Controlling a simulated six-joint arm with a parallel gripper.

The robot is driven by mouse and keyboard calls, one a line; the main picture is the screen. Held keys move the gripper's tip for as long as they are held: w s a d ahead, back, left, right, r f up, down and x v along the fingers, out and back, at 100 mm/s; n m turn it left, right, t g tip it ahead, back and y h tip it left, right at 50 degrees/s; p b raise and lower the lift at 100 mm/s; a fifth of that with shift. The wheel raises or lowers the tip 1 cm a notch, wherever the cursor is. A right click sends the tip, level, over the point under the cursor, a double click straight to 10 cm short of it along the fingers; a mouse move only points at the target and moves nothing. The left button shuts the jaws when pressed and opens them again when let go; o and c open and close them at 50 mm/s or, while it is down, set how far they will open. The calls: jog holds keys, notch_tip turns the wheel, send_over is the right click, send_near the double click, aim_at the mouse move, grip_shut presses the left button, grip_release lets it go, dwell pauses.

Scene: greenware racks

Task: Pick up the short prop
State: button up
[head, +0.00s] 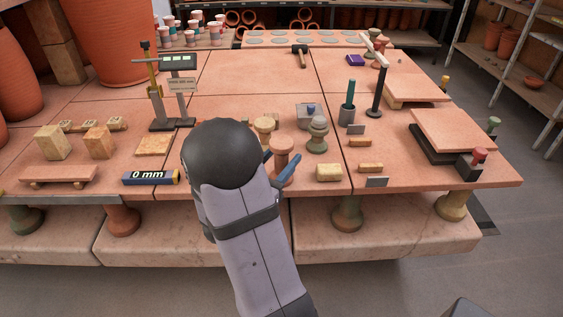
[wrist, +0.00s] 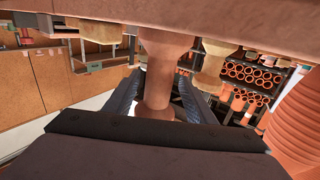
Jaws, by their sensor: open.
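A spool-shaped terracotta prop (head: 282,146) stands upright near the front middle of the worktable. My gripper (head: 279,163) is open, with its blue fingers low on either side of this prop. In the wrist view the prop (wrist: 160,80) stands between the two spread fingers of my gripper (wrist: 158,90), and I see no clear grip on it. A cream prop (head: 265,127) stands just behind it, partly hidden. A grey-green prop (head: 318,136) stands to its right. My arm hides the table to the left of the prop.
A tan block (head: 329,172) lies close to the right of my gripper, with small wooden bars (head: 366,168) beyond it. A gauge stand (head: 177,90) and a "0 mm" display (head: 150,178) are at left. The table's back middle is mostly clear.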

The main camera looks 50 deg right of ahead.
jog(key=shift+x, duration=1.9)
jog(key=shift+f, duration=0.15)
grip_shut()
notch_tip(320, 180, up, 10)
jog(key=p, duration=0.2)
